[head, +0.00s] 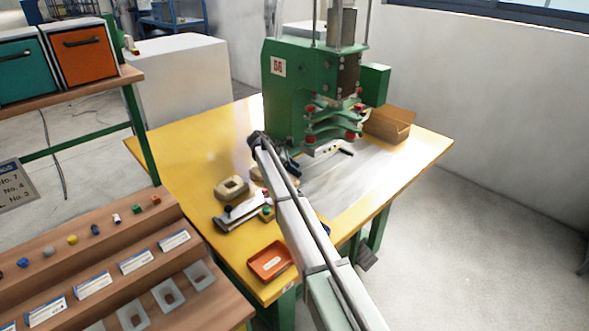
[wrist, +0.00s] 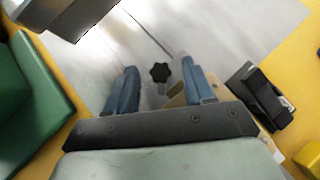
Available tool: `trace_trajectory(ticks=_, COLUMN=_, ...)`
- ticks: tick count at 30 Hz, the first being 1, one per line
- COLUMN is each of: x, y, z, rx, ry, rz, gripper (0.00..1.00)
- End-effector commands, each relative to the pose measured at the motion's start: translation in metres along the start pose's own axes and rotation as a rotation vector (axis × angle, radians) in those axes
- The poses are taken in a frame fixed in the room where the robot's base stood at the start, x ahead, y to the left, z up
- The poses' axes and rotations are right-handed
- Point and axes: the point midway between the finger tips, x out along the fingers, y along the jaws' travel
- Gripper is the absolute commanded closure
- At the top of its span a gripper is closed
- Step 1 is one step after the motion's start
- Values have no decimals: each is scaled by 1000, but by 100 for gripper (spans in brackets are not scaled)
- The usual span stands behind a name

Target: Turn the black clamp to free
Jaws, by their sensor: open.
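The fingers are spread and hold nothing. I cannot tell how far the knob lies below the fingertips. In the head view, my gripper (head: 289,165) is low over the yellow table, just in front of the green press (head: 290,100). My arm hides the knob there.
A black device (wrist: 258,97) lies right of my fingers in the wrist view. Tan blocks (head: 231,188), a stapler-like tool (head: 241,214) and an orange tray (head: 270,262) are left of my arm. A cardboard box (head: 388,126) is right of the press. The plate's right side is clear.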

Motion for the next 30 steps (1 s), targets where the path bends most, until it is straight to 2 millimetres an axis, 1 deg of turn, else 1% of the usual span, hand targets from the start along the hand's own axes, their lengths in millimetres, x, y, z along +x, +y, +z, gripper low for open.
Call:
trace_trajectory(ticks=1, x=0, y=0, z=0, rx=0, ry=0, rz=0, gripper=49)
trace_trajectory(ticks=2, x=0, y=0, z=0, rx=0, ry=0, rz=0, gripper=52)
trace_trajectory(ticks=17, x=0, y=0, z=0, rx=0, ry=0, rz=0, gripper=100)
trace_trajectory(ticks=23, x=-1, y=1, z=0, rx=7, ry=0, rz=-7, gripper=100)
trace_trajectory(ticks=30, x=0, y=4, z=0, rx=73, ry=0, rz=-74, gripper=100)
